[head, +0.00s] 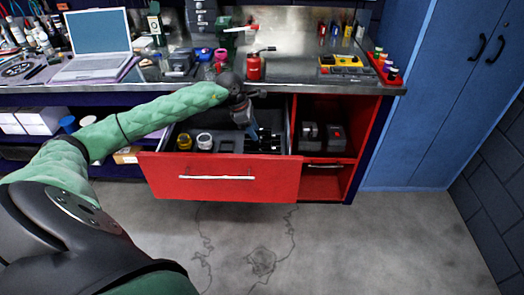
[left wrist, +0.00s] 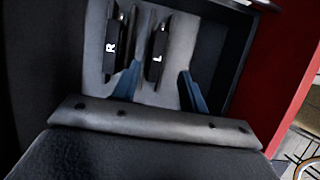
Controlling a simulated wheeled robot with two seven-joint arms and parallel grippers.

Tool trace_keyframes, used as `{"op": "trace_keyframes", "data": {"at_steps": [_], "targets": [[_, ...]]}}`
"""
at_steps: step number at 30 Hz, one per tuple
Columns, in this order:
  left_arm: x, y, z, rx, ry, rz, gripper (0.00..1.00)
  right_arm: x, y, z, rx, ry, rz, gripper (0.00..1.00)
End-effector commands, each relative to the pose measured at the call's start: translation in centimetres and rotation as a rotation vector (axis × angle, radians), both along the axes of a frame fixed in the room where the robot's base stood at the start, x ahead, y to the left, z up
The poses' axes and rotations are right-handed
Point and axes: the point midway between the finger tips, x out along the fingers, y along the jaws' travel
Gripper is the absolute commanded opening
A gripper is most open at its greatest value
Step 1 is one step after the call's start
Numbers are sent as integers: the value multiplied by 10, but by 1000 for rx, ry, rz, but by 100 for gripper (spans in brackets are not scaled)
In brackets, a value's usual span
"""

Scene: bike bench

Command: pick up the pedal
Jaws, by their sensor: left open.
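Two black pedals lie side by side on a grey liner in the open red drawer (head: 222,183). In the left wrist view, one pedal (left wrist: 112,42) is marked R and the other pedal (left wrist: 157,52) is marked L. My left gripper (left wrist: 160,72) is open with blue fingers. It points down into the drawer; the L pedal lies between the fingers in the picture, and the R pedal is left of them. Contact cannot be told. In the head view the gripper (head: 252,131) partly hides the dark pedals (head: 268,141). My right gripper is out of view.
The drawer also holds a yellow jar (head: 184,142) and a white-topped jar (head: 204,141). The workbench edge (head: 340,89) is above, with a red canister (head: 254,67) and a laptop (head: 100,45) on it. An open red shelf (head: 352,145) stands right of the drawer.

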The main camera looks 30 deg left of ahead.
Motion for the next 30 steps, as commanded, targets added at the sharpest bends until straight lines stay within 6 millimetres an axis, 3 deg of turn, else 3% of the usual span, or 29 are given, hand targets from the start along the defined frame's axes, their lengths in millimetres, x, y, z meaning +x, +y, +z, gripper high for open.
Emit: {"op": "trace_keyframes", "data": {"at_steps": [11, 17, 22, 30], "targets": [[7, -9, -27, 3, 2, 0, 44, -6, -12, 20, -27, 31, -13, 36], [13, -15, -49, 0, 4, 0, 44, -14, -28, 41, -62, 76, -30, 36], [17, -20, -66, 1, 2, 1, 44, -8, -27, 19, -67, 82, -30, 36], [18, -21, -71, 2, 1, 0, 44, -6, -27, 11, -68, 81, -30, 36]]}}
